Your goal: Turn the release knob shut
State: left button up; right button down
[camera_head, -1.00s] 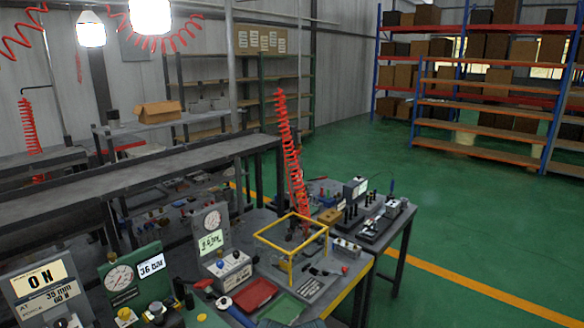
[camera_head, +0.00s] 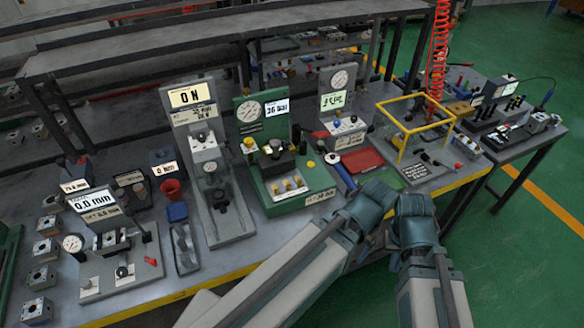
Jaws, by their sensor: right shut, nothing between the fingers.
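The green valve test block (camera_head: 320,190) stands mid-bench with a round gauge (camera_head: 249,111) and a screen (camera_head: 276,107) that seems to read 36 bar. A black knob (camera_head: 273,148) and a small yellow knob (camera_head: 249,145) are on its front. I cannot tell which one is the release knob, or how far it is turned. My right arm (camera_head: 412,225) comes up from the bottom and folds in front of the bench, right of the block. My right gripper is shut and empty; its fingers are hard to make out. My left gripper is not in view.
A grey station (camera_head: 232,222) reading ON stands left of the green block. Another gauge unit (camera_head: 339,105), a red tray (camera_head: 362,160) and a yellow frame (camera_head: 398,137) are to the right. A blue-handled tool (camera_head: 344,177) lies close to my arm. The bench is crowded.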

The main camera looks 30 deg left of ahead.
aim_at(248, 141)
jog(key=u, duration=1.25)
jog(key=i+l, duration=0.1)
jog(key=l, duration=0.2)
jog(key=i+l, duration=0.1)
jog(key=l, duration=0.25)
jog(key=i+l, duration=0.1)
jog(key=l, duration=0.2)
jog(key=z, duration=0.05)
